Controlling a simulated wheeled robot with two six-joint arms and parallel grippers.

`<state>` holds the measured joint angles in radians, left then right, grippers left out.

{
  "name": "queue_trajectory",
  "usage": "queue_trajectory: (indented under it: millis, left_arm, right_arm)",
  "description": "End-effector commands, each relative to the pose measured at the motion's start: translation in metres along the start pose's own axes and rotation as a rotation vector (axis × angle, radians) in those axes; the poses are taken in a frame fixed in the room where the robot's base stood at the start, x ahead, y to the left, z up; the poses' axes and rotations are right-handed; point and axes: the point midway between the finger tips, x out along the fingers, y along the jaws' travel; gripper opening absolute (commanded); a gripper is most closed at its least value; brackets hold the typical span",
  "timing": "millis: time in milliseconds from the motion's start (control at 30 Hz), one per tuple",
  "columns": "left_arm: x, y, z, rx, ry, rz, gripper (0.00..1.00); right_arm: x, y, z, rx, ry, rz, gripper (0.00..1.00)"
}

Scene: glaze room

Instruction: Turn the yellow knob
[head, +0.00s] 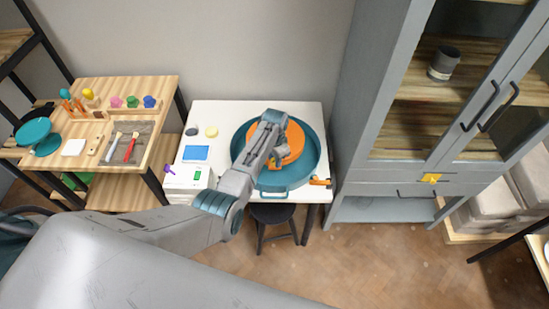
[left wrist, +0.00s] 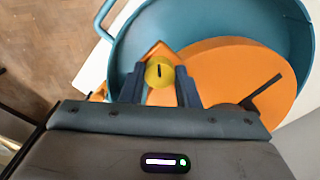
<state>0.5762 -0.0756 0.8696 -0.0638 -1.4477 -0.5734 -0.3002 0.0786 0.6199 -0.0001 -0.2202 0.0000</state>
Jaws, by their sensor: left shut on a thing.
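The yellow knob (left wrist: 160,70) is a round cap with a dark slot mark, standing on a small orange block (left wrist: 155,50) inside a teal basin (head: 318,150). My left gripper (left wrist: 160,82) has a dark finger on each side of the knob and is shut on it. In the head view the left gripper (head: 277,157) is over the basin, and its wrist hides the knob. A large orange disc (left wrist: 235,65) lies in the basin beside the knob, with a thin dark rod over it. My right gripper is not in view.
The basin stands on a white table (head: 228,110) with a blue panel (head: 196,153), a pale yellow disc (head: 211,132) and a grey disc (head: 191,131). A wooden tool bench (head: 150,100) is at left. A grey cabinet (head: 355,120) stands close at right. A dark stool (head: 272,213) is below.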

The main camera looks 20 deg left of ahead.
Motion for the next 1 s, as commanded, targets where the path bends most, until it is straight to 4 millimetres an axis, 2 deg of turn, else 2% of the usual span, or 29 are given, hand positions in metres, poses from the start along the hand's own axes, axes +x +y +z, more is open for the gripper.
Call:
queue_trajectory:
  millis: [467, 500, 600, 1000]
  left_arm:
    - [-0.0016, -0.0010, -0.0012, 0.014, 0.004, -0.003, 0.06]
    - [-0.0016, -0.0010, -0.0012, 0.014, 0.003, -0.003, 0.32]
    - [-0.0013, -0.0009, -0.0009, 0.014, 0.003, -0.002, 0.51]
    - [-0.0060, -0.0006, -0.0009, 0.013, 0.003, -0.002, 0.51]
  right_arm:
    - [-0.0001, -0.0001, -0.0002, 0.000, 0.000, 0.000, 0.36]
    - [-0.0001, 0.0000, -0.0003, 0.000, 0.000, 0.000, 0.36]
    - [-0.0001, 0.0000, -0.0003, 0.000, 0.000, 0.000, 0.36]
    - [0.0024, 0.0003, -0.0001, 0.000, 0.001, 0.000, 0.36]
